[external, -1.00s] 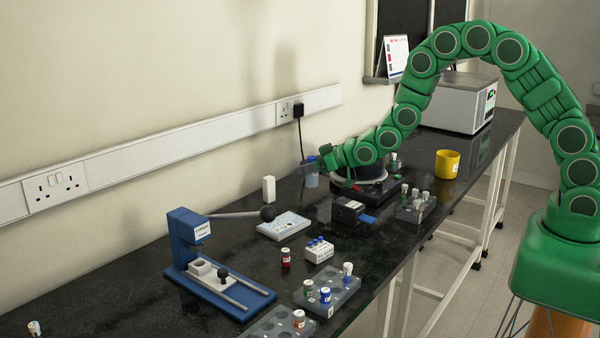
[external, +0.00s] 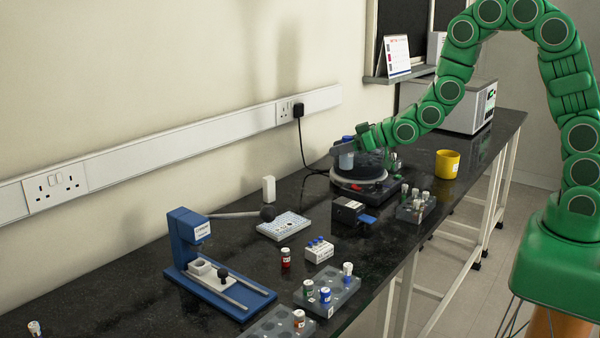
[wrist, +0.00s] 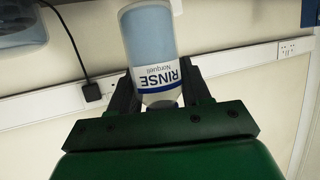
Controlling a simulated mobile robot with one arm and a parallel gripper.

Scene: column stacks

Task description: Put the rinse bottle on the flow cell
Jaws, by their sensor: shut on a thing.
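The rinse bottle (external: 346,161) is a pale translucent bottle with a blue top. In the wrist view the bottle (wrist: 148,48) has a white label reading RINSE and sits between both fingers. My gripper (external: 348,148) is shut on it; the fingers also show in the wrist view (wrist: 156,92). In the external view the bottle is upright, at the left part of a dark round-topped device (external: 376,188). I cannot tell whether it touches that device or hangs above it. No part is readably marked as the flow cell, so I cannot tell which it is.
A small black block with a blue tab (external: 350,212) stands in front of the round-topped device. A grey vial rack (external: 416,210) and a yellow mug (external: 447,164) are to the right. A blue press (external: 215,265) stands at left. A plug and cable (external: 299,112) hang on the wall behind.

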